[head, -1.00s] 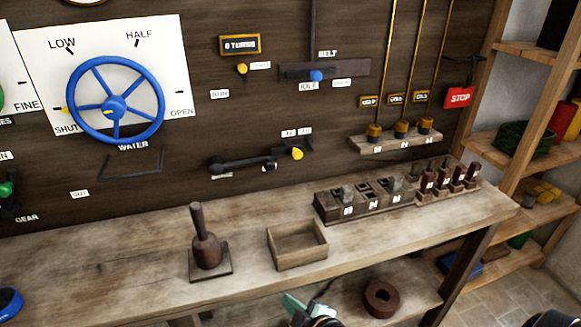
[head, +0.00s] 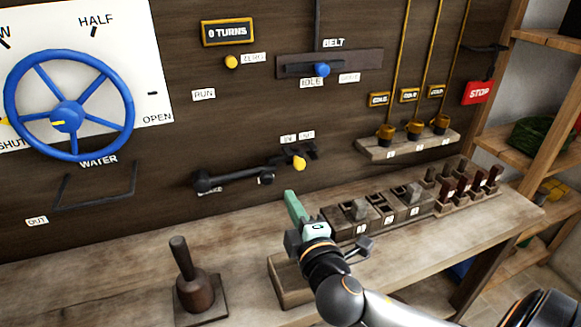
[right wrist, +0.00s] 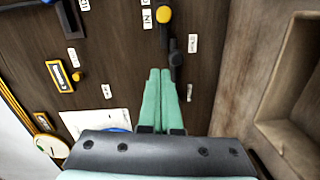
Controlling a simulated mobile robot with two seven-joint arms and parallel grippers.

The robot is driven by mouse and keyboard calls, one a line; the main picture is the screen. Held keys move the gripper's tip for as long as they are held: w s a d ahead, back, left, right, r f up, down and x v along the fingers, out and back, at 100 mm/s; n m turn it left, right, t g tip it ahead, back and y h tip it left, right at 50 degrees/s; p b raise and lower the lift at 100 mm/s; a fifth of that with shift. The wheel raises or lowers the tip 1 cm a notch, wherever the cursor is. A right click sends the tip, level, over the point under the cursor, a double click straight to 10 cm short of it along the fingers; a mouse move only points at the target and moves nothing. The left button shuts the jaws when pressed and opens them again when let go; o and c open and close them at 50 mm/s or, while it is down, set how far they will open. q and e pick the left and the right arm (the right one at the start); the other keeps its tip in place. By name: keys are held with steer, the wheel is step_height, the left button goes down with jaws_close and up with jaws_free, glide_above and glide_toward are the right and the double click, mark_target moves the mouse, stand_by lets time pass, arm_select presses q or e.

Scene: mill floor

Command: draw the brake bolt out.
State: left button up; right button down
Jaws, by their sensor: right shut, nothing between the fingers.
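A yellow knob (head: 299,163) sits on a small dark bolt fitting on the wall board, under two small white labels; I take it for the brake bolt. It also shows in the right wrist view (right wrist: 164,14). A dark lever bar (head: 235,178) lies nearly level just left of it. My right gripper (head: 290,194) is below the knob in the head view, above the bench. Its green fingers are together and empty, pointing at the board. In the right wrist view the fingertips (right wrist: 160,73) appear short of the knob, apart from it. My left gripper is not in view.
A wooden box (head: 290,287) on the bench (head: 110,290) is partly hidden by my right arm. A dark wooden mallet-like tool (head: 190,280) stands left of it. Slotted blocks (head: 375,222) sit to the right. A blue wheel (head: 68,115) is on the board at left.

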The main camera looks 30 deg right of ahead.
arm_select(q)
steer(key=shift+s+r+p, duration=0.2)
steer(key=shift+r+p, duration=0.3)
steer(key=shift+p, duration=0.15)
arm_select(e)
steer(key=w+d+f, duration=0.1)
steer(key=w+d, duration=0.5)
steer(key=w, duration=0.3)
steer(key=shift+w+d, duration=0.15)
steer(key=shift+d, duration=0.2)
steer(key=shift+d, duration=0.1)
steer(key=d, duration=0.2)
steer(key=s+d, duration=0.1)
steer(key=d, duration=0.1)
steer(key=shift+d, duration=0.15)
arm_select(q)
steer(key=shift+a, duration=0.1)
